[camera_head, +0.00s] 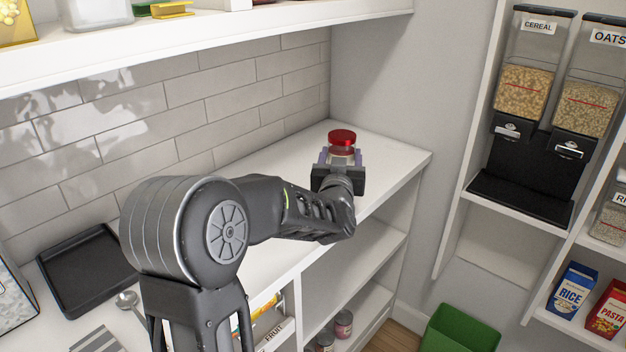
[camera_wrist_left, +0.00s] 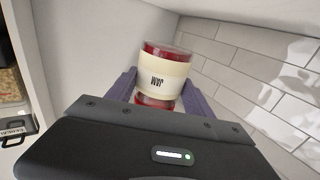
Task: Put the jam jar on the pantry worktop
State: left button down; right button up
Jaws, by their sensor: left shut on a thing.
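The jam jar (camera_head: 342,138) has a red lid and shows above my left gripper (camera_head: 341,160) in the head view, over the right end of the white worktop (camera_head: 386,150). In the left wrist view the jar (camera_wrist_left: 162,72) has a cream label reading JAM, with red above and below it. It sits between the two purple fingers of my left gripper (camera_wrist_left: 160,95), which are shut on it. The gripper hides the jar's lower part in the head view, so I cannot tell whether its base touches the worktop. My right gripper is not in view.
A black tray (camera_head: 86,270) and a spoon (camera_head: 128,300) lie on the worktop at the left. A tiled wall stands behind and a white side wall at the right. An upper shelf (camera_head: 250,30) hangs above. Cereal dispensers (camera_head: 522,95) and a green bin (camera_head: 460,330) are at the right.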

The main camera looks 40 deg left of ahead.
pick_arm(q)
jog(key=shift+f+b, duration=0.45)
jog(key=shift+f, duration=2.6)
jog(key=shift+w+f, duration=0.1)
jog(key=shift+f, duration=1.85)
jog(key=shift+c, duration=2)
grip_release()
jog(key=shift+d, duration=0.1)
jog(key=v, duration=1.2)
jog(key=shift+b, duration=0.4)
